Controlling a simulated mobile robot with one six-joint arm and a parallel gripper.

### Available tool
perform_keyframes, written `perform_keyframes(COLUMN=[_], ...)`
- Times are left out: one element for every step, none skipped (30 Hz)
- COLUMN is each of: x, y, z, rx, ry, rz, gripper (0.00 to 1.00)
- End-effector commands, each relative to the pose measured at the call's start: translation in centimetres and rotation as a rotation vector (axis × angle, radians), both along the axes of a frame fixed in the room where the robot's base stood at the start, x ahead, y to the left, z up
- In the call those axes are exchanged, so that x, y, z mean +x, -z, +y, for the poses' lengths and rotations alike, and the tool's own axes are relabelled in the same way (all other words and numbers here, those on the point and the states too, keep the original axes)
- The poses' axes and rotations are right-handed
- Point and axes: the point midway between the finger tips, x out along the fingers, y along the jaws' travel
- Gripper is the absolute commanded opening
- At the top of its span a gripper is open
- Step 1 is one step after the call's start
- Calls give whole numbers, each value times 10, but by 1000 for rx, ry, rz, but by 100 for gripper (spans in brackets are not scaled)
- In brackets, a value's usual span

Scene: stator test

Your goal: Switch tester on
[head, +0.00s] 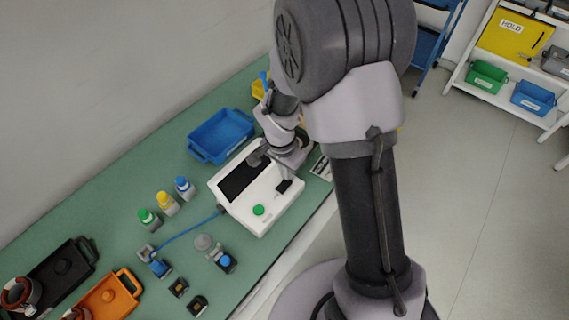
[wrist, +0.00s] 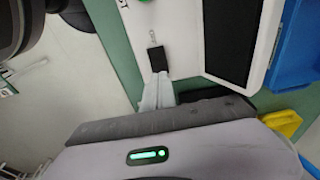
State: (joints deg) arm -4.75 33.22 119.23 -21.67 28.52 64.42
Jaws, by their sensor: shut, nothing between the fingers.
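The tester, a white box (head: 231,207) with a dark screen (head: 244,179) and a green button (head: 258,210), stands on the green bench. A small black rocker-like part (head: 284,186) sits on its top near the right edge. In the wrist view this black switch (wrist: 159,61) lies just beyond my fingertips, with a thin metal piece above it. My gripper (wrist: 159,80) is shut and empty, its pale fingers pointing at the switch's near end. It also shows over the tester in the head view (head: 287,177). I cannot tell whether the fingertips touch the switch.
A blue bin (head: 220,136) stands behind the tester, a yellow bin (head: 259,88) farther back. Several bottles (head: 167,204), a blue cable (head: 187,231) and small clamps are left of it. Black (head: 64,270) and orange (head: 106,297) trays lie front left. A shelf rack stands at right.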

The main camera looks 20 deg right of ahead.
Motion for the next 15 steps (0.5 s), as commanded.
perform_keyframes(x=[0, 0, 1, 1, 2, 2, 2, 2, 2, 2, 2, 2, 2, 2, 2], y=[11, 15, 19, 22, 25, 27, 29, 30, 30, 30, 30, 30, 30, 30, 30], z=[-1, -1, -2, -2, -2, -2, -3, -3, -3, -3, -3, -3, -3, -3, -3], rx=[0, 0, 1, 0, 1, 0, 0, 1, 0, 1, 1, 1, 1, 1, 1], ry=[1, 1, 1, 0, 0, 1, 1, 1, 1, 1, 1, 1, 1, 1, 1], rz=[1, 2, 0, 0, 1, 1, 1, 0, 0, -1, -1, -1, -1, -1, -1], gripper=[0, 0, 0, 0, 0, 0, 0, 0, 0, 0, 0, 0, 0, 0, 0])
